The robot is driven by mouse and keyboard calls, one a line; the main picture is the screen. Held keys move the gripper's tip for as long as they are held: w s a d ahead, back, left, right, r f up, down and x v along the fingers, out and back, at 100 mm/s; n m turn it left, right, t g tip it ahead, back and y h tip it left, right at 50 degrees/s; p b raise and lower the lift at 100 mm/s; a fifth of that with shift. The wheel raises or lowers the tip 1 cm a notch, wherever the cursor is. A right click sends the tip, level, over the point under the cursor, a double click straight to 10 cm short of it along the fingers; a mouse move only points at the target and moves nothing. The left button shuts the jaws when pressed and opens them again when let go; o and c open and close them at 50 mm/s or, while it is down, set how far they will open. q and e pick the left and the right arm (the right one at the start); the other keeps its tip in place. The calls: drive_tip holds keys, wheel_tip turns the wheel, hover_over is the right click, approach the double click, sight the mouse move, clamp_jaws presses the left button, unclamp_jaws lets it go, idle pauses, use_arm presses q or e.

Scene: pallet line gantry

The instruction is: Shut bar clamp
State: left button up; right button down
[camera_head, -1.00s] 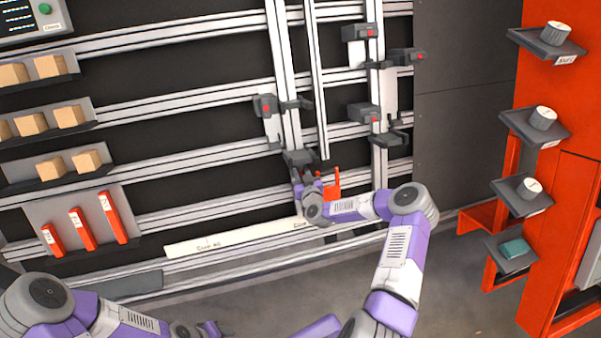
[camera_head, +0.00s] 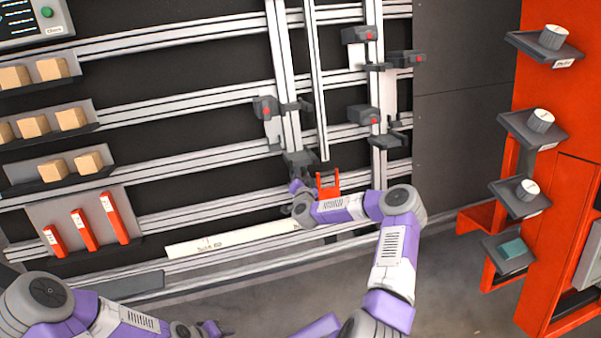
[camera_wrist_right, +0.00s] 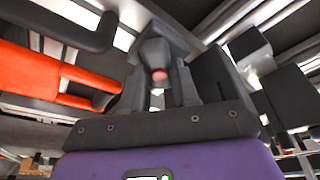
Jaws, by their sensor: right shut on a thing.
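A red forked piece (camera_head: 328,184), which looks like part of the bar clamp, stands at the lower end of the middle upright in the head view. It also shows at the left of the right wrist view (camera_wrist_right: 40,75). A dark grey block (camera_head: 300,160) sits just above it. My right gripper (camera_head: 298,187) is at this spot, left of the red piece. In the wrist view its fingers are shut on a dark handle (camera_wrist_right: 157,60) with a reddish tip. My arm hides part of the clamp. My left gripper (camera_head: 215,328) is at the bottom edge, too small to read.
Horizontal aluminium rails (camera_head: 190,215) and uprights cross the dark wall, carrying several grey units with red dots (camera_head: 362,118). Shelves of wooden blocks (camera_head: 55,168) and a rack of red bars (camera_head: 84,230) are at left. A red stand (camera_head: 560,240) with small trays is at right.

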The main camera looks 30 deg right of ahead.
drive_tip(key=m+g+p, duration=0.1)
drive_tip(key=m+p, duration=0.1)
drive_tip(key=m, duration=0.3)
drive_tip(key=shift+r+h, duration=0.15)
drive_tip(key=shift+h, duration=0.15)
drive_tip(key=m+g, duration=0.1)
drive_tip(key=m, duration=0.1)
drive_tip(key=shift+m+p, duration=0.3)
drive_tip(key=shift+f, duration=0.2)
drive_tip(key=shift+m, duration=0.3)
drive_tip(key=shift+r+m+g+p, duration=0.15)
drive_tip(key=shift+m+g+p, duration=0.35)
drive_tip(key=shift+m, duration=0.9)
drive_tip(key=c, duration=1)
unclamp_jaws()
drive_tip(key=shift+o, duration=0.2)
